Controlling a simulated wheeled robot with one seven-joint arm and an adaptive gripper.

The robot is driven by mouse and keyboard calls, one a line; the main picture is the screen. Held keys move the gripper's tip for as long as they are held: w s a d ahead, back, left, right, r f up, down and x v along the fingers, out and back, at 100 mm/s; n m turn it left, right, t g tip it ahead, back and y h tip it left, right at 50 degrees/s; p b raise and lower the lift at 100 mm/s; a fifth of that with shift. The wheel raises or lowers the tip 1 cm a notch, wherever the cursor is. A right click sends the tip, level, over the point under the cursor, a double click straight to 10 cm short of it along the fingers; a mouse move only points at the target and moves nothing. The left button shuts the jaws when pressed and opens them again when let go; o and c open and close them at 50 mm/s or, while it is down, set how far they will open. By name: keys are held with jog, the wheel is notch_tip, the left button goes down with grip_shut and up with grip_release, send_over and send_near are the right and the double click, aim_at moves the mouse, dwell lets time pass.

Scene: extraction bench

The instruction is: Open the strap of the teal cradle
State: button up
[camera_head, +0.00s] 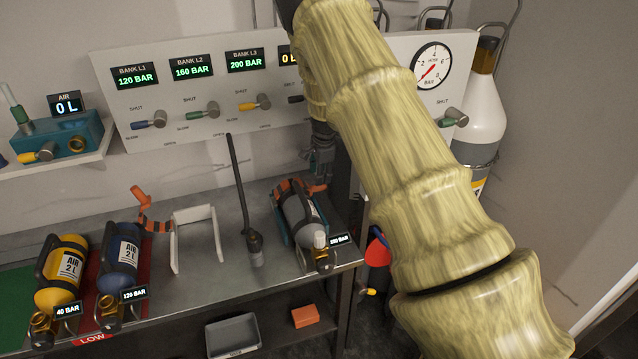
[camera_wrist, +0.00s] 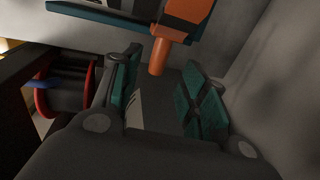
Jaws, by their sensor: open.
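The teal cradle (camera_head: 282,228) sits at the right end of the steel bench with a grey cylinder (camera_head: 300,212) lying in it. An orange and dark strap (camera_head: 291,187) crosses the cylinder's far end, with an orange tab on its right side. In the wrist view the orange tab (camera_wrist: 160,56) shows just beyond the fingers, apart from them, and a teal edge of the cradle (camera_wrist: 100,17) lies at the top. My gripper (camera_head: 319,174) is above the cradle's far right side. Its teal-padded fingers (camera_wrist: 162,90) are open and empty.
A white stand (camera_head: 192,213) and an upright black rod (camera_head: 240,190) stand left of the cradle. Yellow (camera_head: 65,262) and blue (camera_head: 120,262) cylinders lie farther left, beside a raised orange strap (camera_head: 150,212). The valve panel (camera_head: 190,75) rises behind. A red round object (camera_head: 378,250) hangs past the bench's right end.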

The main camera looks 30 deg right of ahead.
jog(key=shift+w+d+f+p, duration=0.1)
jog(key=shift+w+f+p, duration=0.15)
jog(key=shift+f, duration=0.75)
jog(key=shift+w+a+f+p, duration=0.1)
jog(key=shift+f+p, duration=0.2)
jog(key=shift+f, duration=0.7)
jog(key=shift+w+d+f+p, duration=0.1)
jog(key=shift+w+f+p, duration=0.15)
jog(key=shift+f, duration=0.75)
grip_shut()
